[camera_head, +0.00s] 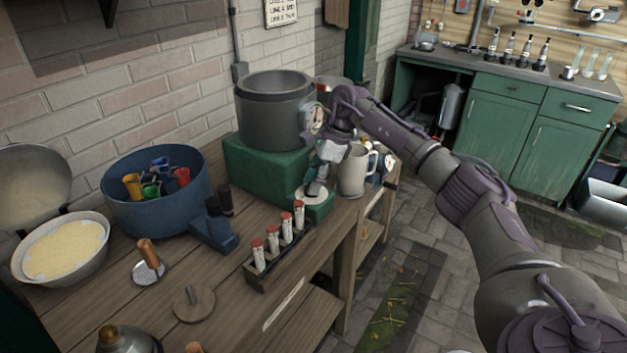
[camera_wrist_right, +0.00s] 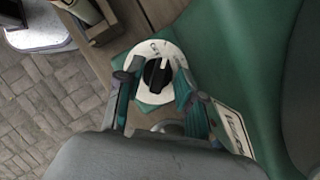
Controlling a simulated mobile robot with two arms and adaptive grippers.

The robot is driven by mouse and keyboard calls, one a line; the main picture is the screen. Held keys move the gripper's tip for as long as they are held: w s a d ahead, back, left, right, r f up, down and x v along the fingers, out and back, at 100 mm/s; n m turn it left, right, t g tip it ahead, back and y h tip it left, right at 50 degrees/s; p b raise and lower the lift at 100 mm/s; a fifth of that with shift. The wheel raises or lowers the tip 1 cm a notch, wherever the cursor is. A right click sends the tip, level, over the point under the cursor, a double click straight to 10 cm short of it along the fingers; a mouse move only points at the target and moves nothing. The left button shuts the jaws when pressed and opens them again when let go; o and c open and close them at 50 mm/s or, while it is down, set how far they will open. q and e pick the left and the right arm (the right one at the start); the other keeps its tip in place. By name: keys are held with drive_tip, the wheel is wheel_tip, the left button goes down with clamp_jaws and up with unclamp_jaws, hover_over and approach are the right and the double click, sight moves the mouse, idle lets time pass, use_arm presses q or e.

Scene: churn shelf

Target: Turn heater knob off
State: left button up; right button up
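The heater is a green box (camera_head: 262,168) with a dark grey pot (camera_head: 272,112) on top. Its black knob (camera_wrist_right: 157,75) sits in the middle of a white round dial (camera_wrist_right: 147,58) on a low green ledge. In the head view the dial (camera_head: 306,198) is partly covered by my right gripper (camera_head: 318,187). In the right wrist view my right gripper (camera_wrist_right: 156,92) is open, one finger on each side of the knob, with visible gaps. I cannot tell how far its tips are above the dial. My left gripper is in neither view.
A grey mug (camera_head: 352,172) stands just right of the heater's ledge. A rack of red-capped vials (camera_head: 279,247) and a blue block (camera_head: 213,231) stand in front. A blue tub (camera_head: 150,205) of coloured cups is at the left. The table's right edge is close.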

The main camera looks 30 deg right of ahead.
drive_tip(key=v, duration=1.2)
drive_tip(key=shift+d+f, duration=0.1)
idle(0.4)
